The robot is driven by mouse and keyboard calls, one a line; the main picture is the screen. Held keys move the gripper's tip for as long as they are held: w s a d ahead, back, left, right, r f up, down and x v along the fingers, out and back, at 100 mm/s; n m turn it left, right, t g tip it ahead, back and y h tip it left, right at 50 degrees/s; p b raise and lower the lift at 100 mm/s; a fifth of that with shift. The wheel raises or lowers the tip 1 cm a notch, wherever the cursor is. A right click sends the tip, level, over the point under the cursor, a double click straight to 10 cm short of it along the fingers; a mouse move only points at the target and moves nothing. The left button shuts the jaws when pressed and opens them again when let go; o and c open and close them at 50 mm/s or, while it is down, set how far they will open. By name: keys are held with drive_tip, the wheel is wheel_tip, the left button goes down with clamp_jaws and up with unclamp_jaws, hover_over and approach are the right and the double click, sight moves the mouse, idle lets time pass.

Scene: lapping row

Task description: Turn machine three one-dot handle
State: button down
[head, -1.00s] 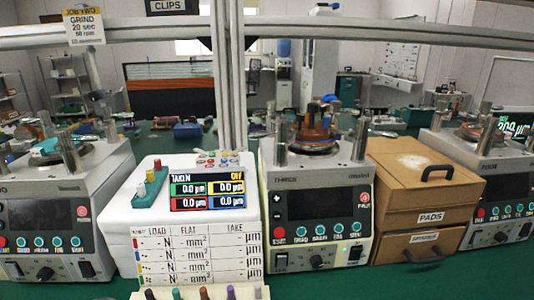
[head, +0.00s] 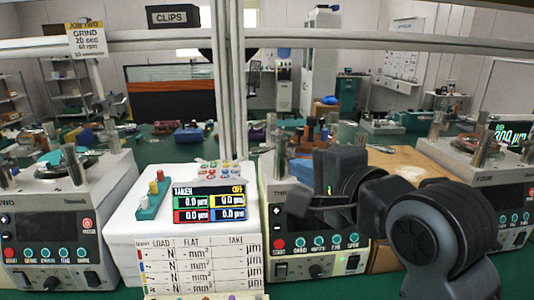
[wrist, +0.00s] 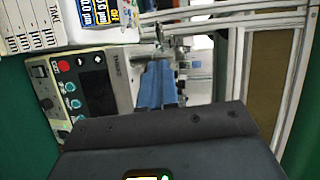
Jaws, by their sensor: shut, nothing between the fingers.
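Machine three (head: 276,225) stands in the middle of the head view, a pale box with a dark screen and a row of buttons; metal posts (head: 281,160) rise from its top. My gripper (head: 298,203) is shut and empty, pointing left in front of its upper front. My gripper and arm hide much of the screen and the right side of its top. In the wrist view, machine three (wrist: 115,55) appears turned sideways beyond my dark palm; blue finger-like pieces reach toward its top. I cannot make out a handle with one dot in either view.
A white block with a readout (head: 208,203) stands left of machine three, with machine two (head: 45,228) farther left. A brown drawer box (head: 410,160) is behind my arm, and another machine (head: 500,190) stands at right. A grey rail (head: 400,42) crosses above.

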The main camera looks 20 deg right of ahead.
sight(256, 150)
drive_tip(key=w+f, duration=0.1)
drive_tip(key=w, duration=0.7)
drive_tip(key=w+f+p, duration=0.1)
drive_tip(key=w, duration=0.4)
drive_tip(key=shift+a+f, duration=0.3)
drive_tip(key=shift+a, duration=0.1)
drive_tip(key=shift+a, duration=0.1)
drive_tip(key=shift+w+a+m+h+p, duration=0.35)
drive_tip(key=shift+m+h+p, duration=0.4)
drive_tip(key=shift+h, duration=0.15)
drive_tip(key=shift+w+a+m+h+b, duration=0.1)
drive_tip(key=shift+w+m+h+b, duration=0.45)
drive_tip(key=shift+h, duration=0.45)
drive_tip(key=shift+w, duration=0.2)
drive_tip(key=shift+a, duration=0.1)
